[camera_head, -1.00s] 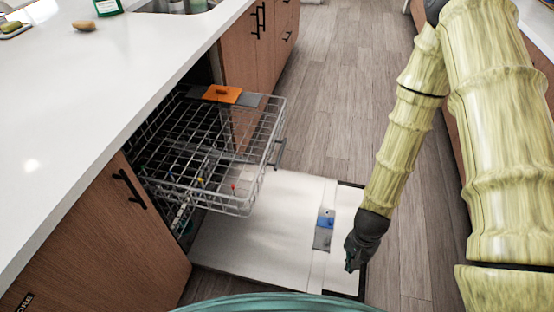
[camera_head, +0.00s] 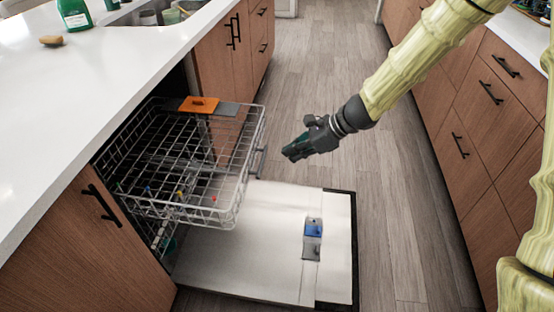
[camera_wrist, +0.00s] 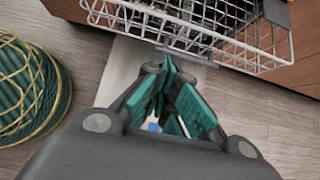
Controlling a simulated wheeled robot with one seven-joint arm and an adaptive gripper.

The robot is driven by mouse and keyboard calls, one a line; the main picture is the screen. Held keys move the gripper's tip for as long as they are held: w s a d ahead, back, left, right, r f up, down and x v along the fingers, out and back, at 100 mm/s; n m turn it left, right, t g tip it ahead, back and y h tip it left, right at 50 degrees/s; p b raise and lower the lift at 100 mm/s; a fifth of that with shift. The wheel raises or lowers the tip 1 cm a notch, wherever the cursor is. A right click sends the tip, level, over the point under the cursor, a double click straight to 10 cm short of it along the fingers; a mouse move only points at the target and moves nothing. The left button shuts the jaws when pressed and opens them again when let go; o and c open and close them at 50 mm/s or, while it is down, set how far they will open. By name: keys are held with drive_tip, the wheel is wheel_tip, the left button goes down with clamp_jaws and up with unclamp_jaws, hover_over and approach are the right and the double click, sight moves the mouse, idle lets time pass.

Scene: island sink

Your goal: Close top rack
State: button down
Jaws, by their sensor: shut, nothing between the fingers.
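The top rack (camera_head: 190,150) is a grey wire basket pulled out from the dishwasher under the counter. It carries an orange piece on its far side and a grey handle (camera_head: 261,160) on its front. The dishwasher door (camera_head: 250,245) lies folded down below it. My gripper (camera_head: 290,154) is shut and empty, a little to the right of the rack's front and apart from it, above the floor side. In the wrist view the rack (camera_wrist: 200,25) crosses the top, ahead of my gripper's green fingers (camera_wrist: 170,68).
The white counter (camera_head: 60,110) runs above the dishwasher at left, with a green bottle (camera_head: 75,14) and a brown oval object (camera_head: 51,40) on it. Wooden cabinets (camera_head: 470,110) stand at right. The floor (camera_head: 310,90) between is clear.

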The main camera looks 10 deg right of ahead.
drive_tip(key=b, duration=0.2)
approach(247, 171)
wheel_tip(247, 171, down, 4)
drive_tip(key=shift+w+a+r, duration=0.2)
drive_tip(key=shift+a, duration=0.55)
drive_tip(key=shift+w+a+r, duration=0.2)
drive_tip(key=shift+a, duration=0.6)
